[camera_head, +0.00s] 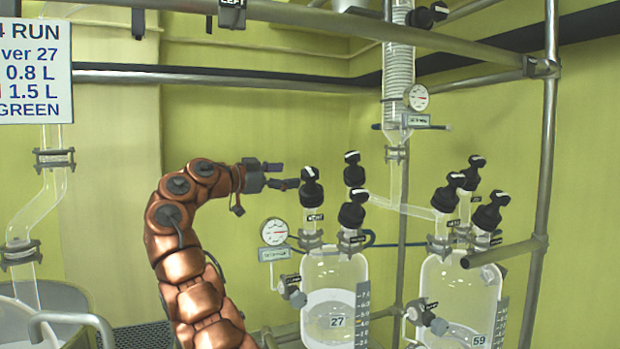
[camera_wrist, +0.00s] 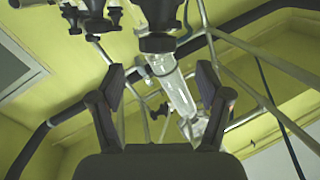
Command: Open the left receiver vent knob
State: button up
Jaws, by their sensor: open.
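The left receiver (camera_head: 333,275) is a clear glass vessel marked 27 with pale liquid in it. Black knobs with white marks stand on its top: a left one (camera_head: 311,187), a front right one (camera_head: 352,214) and a rear one (camera_head: 354,170). Their small labels are too small to read, so I cannot tell which is the vent knob. My gripper (camera_head: 284,179) is just left of the left knob, level with its upper part; contact is unclear. In the wrist view my gripper (camera_wrist: 162,78) has its fingers wide apart, with dark fittings and a glass tube beyond.
The right receiver (camera_head: 460,290), marked 59, has similar knobs. A pressure gauge (camera_head: 274,232) sits below my gripper. A glass condenser (camera_head: 398,75) stands behind. Metal frame bars (camera_head: 540,160) run at the right and overhead. A sign (camera_head: 35,65) hangs at upper left.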

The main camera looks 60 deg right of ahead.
aim_at(302, 175)
jog(key=shift+s+d, duration=0.35)
jog(key=shift+d, duration=0.1)
jog(key=shift+p+x, duration=1.2)
jog(key=shift+x, duration=2.2)
jog(key=shift+c, duration=0.3)
jog(key=c, duration=1.1)
jog(key=shift+f, duration=0.1)
jog(key=shift+f+b, duration=0.1)
jog(key=shift+b, duration=0.75)
